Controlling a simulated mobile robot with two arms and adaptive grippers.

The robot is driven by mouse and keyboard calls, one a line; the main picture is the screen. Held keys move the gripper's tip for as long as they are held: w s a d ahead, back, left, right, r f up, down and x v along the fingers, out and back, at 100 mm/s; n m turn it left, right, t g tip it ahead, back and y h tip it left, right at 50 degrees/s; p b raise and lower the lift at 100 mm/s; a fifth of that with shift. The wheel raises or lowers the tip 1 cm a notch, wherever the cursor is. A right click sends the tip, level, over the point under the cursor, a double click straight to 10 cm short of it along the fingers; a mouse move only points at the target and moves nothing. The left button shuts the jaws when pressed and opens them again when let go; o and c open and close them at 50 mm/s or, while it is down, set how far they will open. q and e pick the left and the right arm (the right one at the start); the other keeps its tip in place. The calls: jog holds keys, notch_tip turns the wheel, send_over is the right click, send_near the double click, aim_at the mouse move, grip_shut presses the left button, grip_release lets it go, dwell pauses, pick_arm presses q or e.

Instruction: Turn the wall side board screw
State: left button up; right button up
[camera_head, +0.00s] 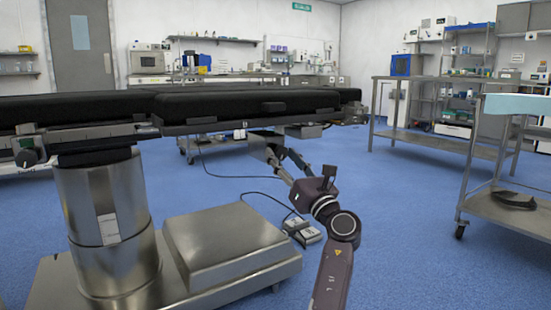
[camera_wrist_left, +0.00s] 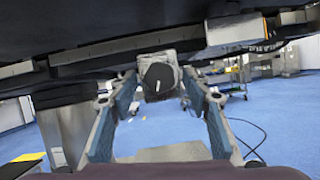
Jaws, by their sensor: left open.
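My left gripper (camera_head: 279,158) reaches under the edge of the operating table (camera_head: 245,103) in the head view. In the left wrist view, the left gripper (camera_wrist_left: 158,84) is open, with one finger on each side of a dark rounded knob on a pale block, which looks like the screw (camera_wrist_left: 158,79). The knob sits under the tabletop between the fingertips, with gaps visible on both sides. I cannot tell how far in depth the fingertips reach past it. The knob is not clear in the head view. My right gripper is in neither view.
The table's thick metal column (camera_head: 105,225) and stepped base (camera_head: 220,250) stand at the left. A foot pedal (camera_head: 303,232) with a cable lies on the blue floor. A metal cart (camera_head: 505,205) stands at the right. Open floor lies between the cart and the table.

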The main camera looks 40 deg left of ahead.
pick_arm(q)
jog(key=shift+r, duration=0.1)
jog(key=shift+c, duration=0.3)
jog(key=c, duration=1.1)
